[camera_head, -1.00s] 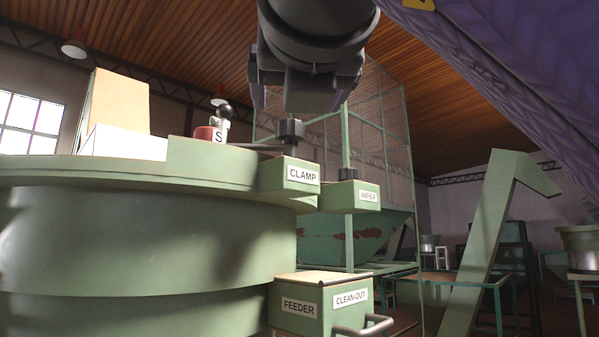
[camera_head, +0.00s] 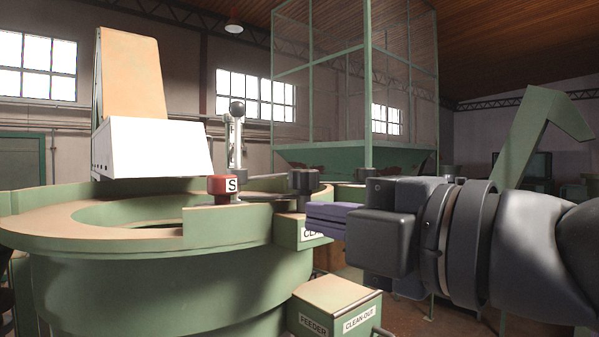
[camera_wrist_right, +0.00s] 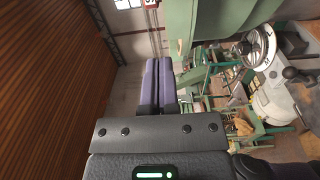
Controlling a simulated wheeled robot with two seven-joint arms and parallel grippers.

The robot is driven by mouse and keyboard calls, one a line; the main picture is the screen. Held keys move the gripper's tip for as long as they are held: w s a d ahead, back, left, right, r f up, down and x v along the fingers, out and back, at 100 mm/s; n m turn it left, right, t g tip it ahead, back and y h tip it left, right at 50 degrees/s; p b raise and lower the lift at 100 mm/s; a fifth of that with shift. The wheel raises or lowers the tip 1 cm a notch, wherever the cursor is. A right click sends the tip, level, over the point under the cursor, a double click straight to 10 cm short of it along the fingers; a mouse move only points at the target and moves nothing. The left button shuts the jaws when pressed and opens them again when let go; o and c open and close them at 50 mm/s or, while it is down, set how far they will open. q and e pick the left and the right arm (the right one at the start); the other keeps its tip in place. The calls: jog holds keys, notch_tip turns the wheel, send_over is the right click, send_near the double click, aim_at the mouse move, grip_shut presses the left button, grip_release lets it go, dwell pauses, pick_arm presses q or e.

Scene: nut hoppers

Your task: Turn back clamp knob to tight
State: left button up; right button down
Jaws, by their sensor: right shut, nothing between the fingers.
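The clamp knob (camera_head: 306,181) is black and stands upright on the block marked CLAMP (camera_head: 314,235) at the rim of the green bowl (camera_head: 120,240). My right gripper (camera_head: 309,216) comes in from the right with its purple fingers closed and empty. In the head view its tips are just below the knob and cover part of the CLAMP label; I cannot tell whether they touch the block. In the right wrist view the closed fingers (camera_wrist_right: 158,62) show side by side, and the knob cannot be made out. My left gripper is out of view.
A second black knob (camera_head: 365,174) is behind my gripper. The FEEDER and CLEAN-OUT box (camera_head: 335,300) is below. A handwheel (camera_wrist_right: 258,48) shows in the wrist view.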

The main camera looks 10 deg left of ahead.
aim_at(263, 196)
jog(key=p+x, duration=0.2)
jog(key=x, duration=0.1)
jog(key=w+p+x, duration=0.1)
jog(key=p+x, duration=0.1)
jog(key=x, duration=0.1)
jog(key=w+d+p+x, duration=0.1)
jog(key=p+x, duration=0.1)
jog(key=x, duration=0.1)
jog(key=shift+r, duration=0.3)
jog(key=shift+w+f, duration=0.2)
jog(key=shift+w, duration=0.2)
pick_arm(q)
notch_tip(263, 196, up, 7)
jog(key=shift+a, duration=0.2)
pick_arm(e)
jog(key=t+b, duration=0.1)
jog(key=b, duration=0.5)
jog(key=shift+w+f+m+h+b, duration=0.1)
jog(key=shift+f+m+h+b, duration=0.2)
jog(key=shift+m+h+b, duration=0.1)
jog(key=shift+r, duration=0.15)
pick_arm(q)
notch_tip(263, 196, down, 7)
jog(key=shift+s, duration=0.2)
pick_arm(e)
jog(key=shift+r, duration=0.25)
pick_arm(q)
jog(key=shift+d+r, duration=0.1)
